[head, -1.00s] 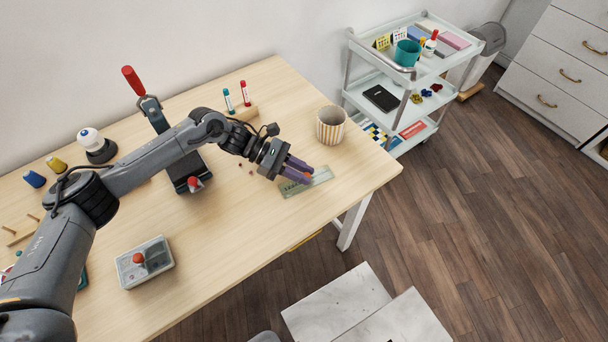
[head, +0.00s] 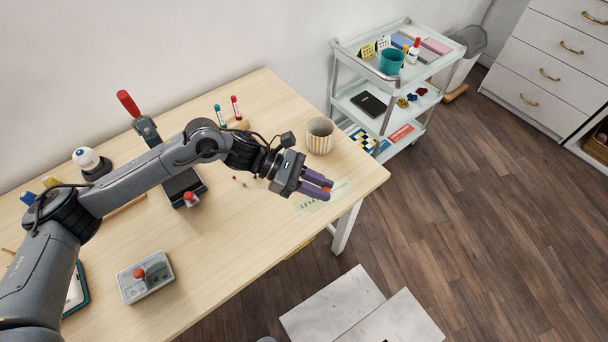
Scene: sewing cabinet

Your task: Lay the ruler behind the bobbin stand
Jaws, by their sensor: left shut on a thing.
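The ruler (head: 312,207) is a pale, see-through greenish strip with dark marks, near the table's right front edge. My left gripper (head: 326,187) has purple fingers and is shut on the ruler at a small orange-red part; the fingers hide some of its middle. I cannot tell how high it is above the table. A low wooden block (head: 240,124) with a teal and a red-topped upright tube at the table's back appears to be the bobbin stand. My left forearm passes in front of it. My right gripper is out of view.
A striped cup (head: 320,137) stands between the ruler and the back edge. A red-handled press (head: 147,128), a grey box with a red knob (head: 146,277) and a white-and-blue round thing (head: 88,160) are further left. A shelf cart (head: 375,100) stands beyond the table.

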